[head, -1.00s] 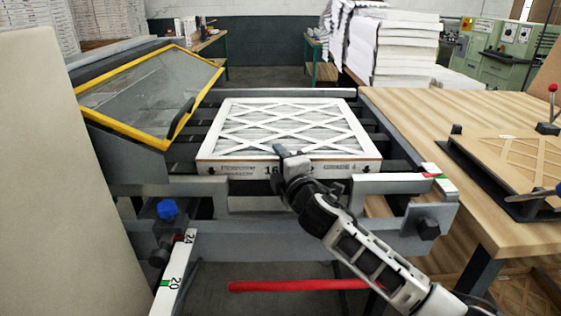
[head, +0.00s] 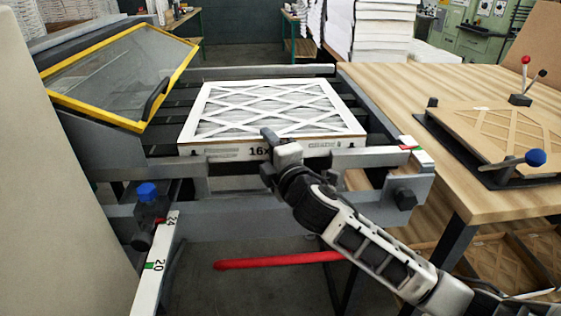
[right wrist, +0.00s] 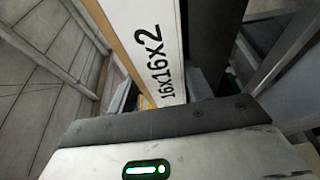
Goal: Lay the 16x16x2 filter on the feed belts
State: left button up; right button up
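The 16x16x2 filter (head: 272,112), a white cardboard frame with a diamond lattice over pleats, lies flat on the dark feed belts (head: 190,93) behind the front rail. Its printed front edge faces me. My right gripper (head: 271,142) is at the middle of that edge, with one finger showing above the frame; the lower finger is hidden. In the right wrist view, the edge marked 16x16x2 (right wrist: 150,45) runs down between the fingertips, which look spread with small gaps beside it. My left gripper is not in view.
A yellow-framed clear guard (head: 125,75) stands tilted left of the belts. A wooden table (head: 385,90) on the right carries a tan panel in a dark fixture (head: 500,130) with knobbed levers. A scale bar (head: 155,265) and a red bar (head: 280,260) are below the front rail.

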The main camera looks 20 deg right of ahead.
jog(key=s, duration=0.7)
jog(key=s+a+f+m+g+y, duration=0.1)
jog(key=s+f+m+g, duration=0.3)
jog(key=s+f+m, duration=0.4)
jog(key=s+a+f+m+g, duration=0.2)
jog(key=s+f+m, duration=0.6)
jog(key=s+f, duration=0.5)
notch_tip(320, 180, down, 6)
jog(key=shift+a+f+g+y, duration=0.25)
jog(key=shift+a+g+y, duration=0.15)
jog(key=shift+g, duration=0.5)
